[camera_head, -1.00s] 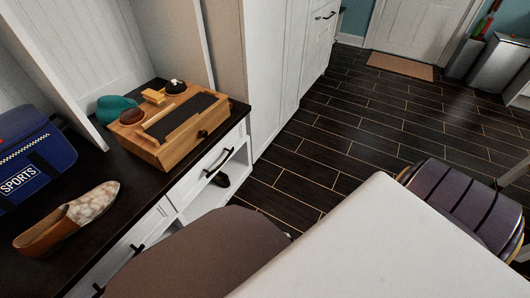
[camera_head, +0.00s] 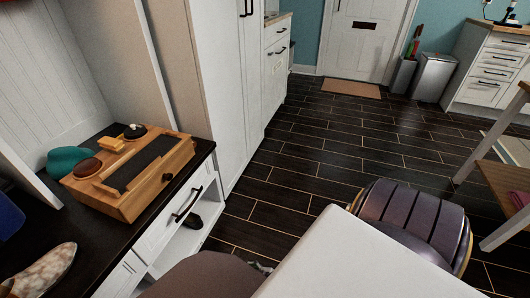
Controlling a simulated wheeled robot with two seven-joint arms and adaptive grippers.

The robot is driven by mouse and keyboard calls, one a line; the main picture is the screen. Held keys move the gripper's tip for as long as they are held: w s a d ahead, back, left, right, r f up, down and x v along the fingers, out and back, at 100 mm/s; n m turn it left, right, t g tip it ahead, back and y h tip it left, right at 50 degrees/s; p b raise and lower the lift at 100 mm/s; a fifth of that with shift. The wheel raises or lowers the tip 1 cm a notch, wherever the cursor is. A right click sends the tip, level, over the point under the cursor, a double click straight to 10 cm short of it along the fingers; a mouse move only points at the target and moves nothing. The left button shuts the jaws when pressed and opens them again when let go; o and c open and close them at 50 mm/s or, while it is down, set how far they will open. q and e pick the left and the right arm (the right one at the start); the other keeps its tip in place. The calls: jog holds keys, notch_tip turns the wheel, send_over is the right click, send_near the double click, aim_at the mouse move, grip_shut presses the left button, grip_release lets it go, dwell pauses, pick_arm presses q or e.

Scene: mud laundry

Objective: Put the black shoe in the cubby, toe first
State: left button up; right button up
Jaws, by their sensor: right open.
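A dark shoe (camera_head: 194,221) shows in the open white cubby (camera_head: 178,246) under the bench drawer. It is small and partly hidden, so which way its toe points cannot be told. My right gripper (camera_head: 262,267) shows only as a small grey piece at the bottom centre, between my own brown and white body parts. It is open, with no object visible in it, and stands apart from the cubby. Most of it is hidden. My left gripper is not in view.
On the dark bench top (camera_head: 104,232) are a wooden box (camera_head: 128,200), a teal cap-like thing (camera_head: 65,160), and a brown-and-white shoe (camera_head: 45,272) at the left edge. Tall white cabinets (camera_head: 215,90) stand behind. The dark floor (camera_head: 330,150) is clear toward the doormat (camera_head: 351,89).

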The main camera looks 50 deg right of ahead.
jog(key=v, duration=1.1)
dwell(0.6)
jog(key=shift+w+a+r, duration=0.1)
jog(key=shift+w, duration=0.05)
dwell(0.5)
jog(key=w+a+r+m+g+h, duration=0.1)
jog(key=w+a+r+g+h, duration=0.2)
jog(key=w+a+r, duration=0.75)
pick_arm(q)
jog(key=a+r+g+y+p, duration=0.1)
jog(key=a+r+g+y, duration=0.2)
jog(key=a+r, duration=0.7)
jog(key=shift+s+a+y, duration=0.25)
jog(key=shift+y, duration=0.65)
pick_arm(e)
jog(key=s+d+r+g, duration=0.1)
jog(key=s+r+g, duration=0.1)
jog(key=r, duration=0.9)
jog(key=s+d+r+m+g+h, duration=0.1)
jog(key=s+r, duration=0.3)
jog(key=r, duration=0.7)
jog(key=shift+s+g, duration=0.25)
jog(key=shift+g, duration=0.15)
